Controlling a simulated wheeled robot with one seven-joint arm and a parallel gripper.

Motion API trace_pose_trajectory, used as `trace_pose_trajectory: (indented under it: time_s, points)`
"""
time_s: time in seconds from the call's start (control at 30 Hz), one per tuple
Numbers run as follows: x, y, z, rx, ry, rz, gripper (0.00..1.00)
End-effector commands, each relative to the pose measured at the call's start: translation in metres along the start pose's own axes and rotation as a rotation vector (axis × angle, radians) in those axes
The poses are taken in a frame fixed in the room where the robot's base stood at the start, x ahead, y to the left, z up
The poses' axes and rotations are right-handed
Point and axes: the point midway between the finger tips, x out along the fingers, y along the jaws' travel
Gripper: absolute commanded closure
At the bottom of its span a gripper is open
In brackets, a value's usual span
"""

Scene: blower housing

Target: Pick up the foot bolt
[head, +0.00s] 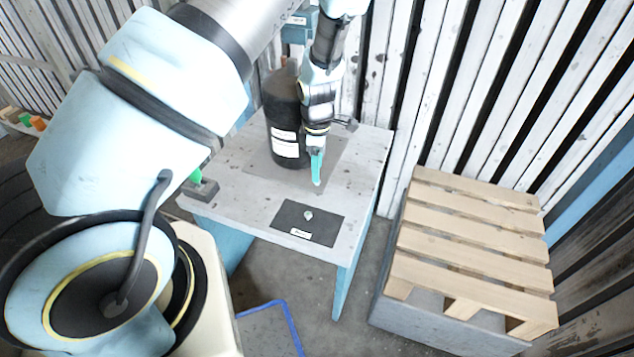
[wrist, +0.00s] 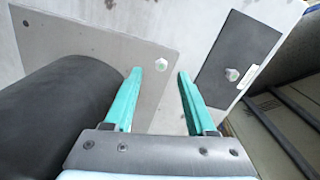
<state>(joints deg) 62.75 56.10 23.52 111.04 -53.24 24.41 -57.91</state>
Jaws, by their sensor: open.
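A small pale hex-headed bolt (wrist: 161,64) shows in the wrist view near a corner of the grey base plate (wrist: 100,40). A similar pale hex piece (head: 308,214) lies on a dark labelled mat (head: 324,228); it also shows in the wrist view (wrist: 232,74). I cannot tell from looks which is the foot bolt. My gripper (head: 317,182) points down over the table with teal fingers apart and nothing held. In the wrist view, the plate's bolt appears between and just beyond the fingertips (wrist: 159,73). The head view hides that bolt behind the fingers.
A dark cylindrical housing (head: 282,120) stands on the plate, close to the left of my gripper. A clamp-like block (head: 203,188) sits at the table's left edge. A wooden pallet (head: 470,250) lies to the right. The table (head: 235,205) is clear around the mat.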

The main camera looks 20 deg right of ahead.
Motion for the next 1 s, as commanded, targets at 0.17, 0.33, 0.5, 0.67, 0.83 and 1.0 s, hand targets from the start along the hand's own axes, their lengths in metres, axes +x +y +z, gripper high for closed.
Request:
trace_pose_trajectory:
  time_s: [0.17,0.33,0.5,0.67,0.83,1.0]
  points:
    - [0.025,-0.002,0.000,-0.001,0.000,-0.001,0.44]
    - [0.032,-0.002,0.000,-0.001,0.000,0.000,0.44]
    - [0.031,-0.002,0.000,0.000,0.000,0.000,0.46]
    - [0.031,-0.002,0.000,0.000,0.000,0.000,0.64]
    - [0.031,-0.002,0.000,0.000,0.000,0.000,0.83]
    - [0.031,-0.002,0.000,0.000,0.000,0.000,1.00]
